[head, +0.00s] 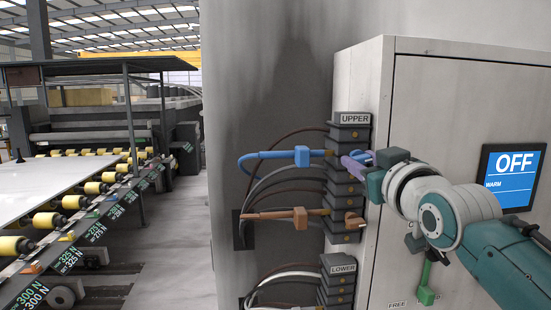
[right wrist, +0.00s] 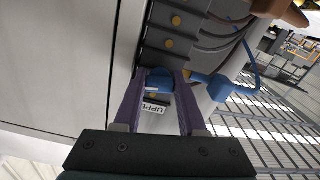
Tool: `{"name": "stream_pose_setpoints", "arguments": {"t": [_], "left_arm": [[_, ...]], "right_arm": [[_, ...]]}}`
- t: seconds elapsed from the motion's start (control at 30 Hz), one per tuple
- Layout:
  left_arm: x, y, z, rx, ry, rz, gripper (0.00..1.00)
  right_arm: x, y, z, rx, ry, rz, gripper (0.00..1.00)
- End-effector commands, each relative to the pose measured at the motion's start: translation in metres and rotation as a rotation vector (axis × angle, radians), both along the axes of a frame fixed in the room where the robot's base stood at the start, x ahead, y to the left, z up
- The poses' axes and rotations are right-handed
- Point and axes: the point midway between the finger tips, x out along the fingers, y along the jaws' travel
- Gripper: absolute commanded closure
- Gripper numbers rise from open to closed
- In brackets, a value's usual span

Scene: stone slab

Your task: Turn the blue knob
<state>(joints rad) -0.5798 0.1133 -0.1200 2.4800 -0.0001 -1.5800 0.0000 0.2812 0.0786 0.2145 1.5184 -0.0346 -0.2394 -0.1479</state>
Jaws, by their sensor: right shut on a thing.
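The blue knob (right wrist: 160,80) shows between the purple fingers in the right wrist view, near the stack of dark terminal blocks. My right gripper (head: 353,163) is shut on it beside the block column under the UPPER label (head: 354,118). In the head view the fingers partly hide the held piece. Another blue block (head: 302,155) sits on a blue cable to the left and also shows in the right wrist view (right wrist: 215,87). My left gripper is not in view.
A pale cabinet (head: 460,120) carries a screen (head: 513,177) reading OFF and WARM. An orange block (head: 300,217) on a cable lies below the blue one. A green handle (head: 427,294) hangs below my arm. A LOWER block stack (head: 338,280) stands beneath. A roller conveyor (head: 75,203) runs at left.

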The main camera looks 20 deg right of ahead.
Motion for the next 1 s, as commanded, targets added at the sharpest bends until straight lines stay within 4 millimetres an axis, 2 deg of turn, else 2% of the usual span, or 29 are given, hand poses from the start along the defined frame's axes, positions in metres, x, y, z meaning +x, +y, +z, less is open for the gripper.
{"name": "stream_pose_setpoints", "arguments": {"t": [0.03,0.13,0.37,0.53,1.0], "left_arm": [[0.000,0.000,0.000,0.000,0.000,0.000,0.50],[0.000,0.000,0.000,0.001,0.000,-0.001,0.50],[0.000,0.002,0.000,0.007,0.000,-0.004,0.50],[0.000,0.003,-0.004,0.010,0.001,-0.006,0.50],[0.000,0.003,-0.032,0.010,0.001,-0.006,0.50]], "right_arm": [[0.000,0.000,0.001,-0.001,-0.004,0.001,0.56],[0.000,0.000,0.001,-0.002,-0.003,0.001,0.47],[0.000,0.000,0.000,-0.001,-0.001,0.000,0.47],[-0.009,0.002,-0.002,-0.002,0.000,0.000,0.47],[-0.079,0.019,-0.003,-0.001,-0.001,0.000,0.47]]}}
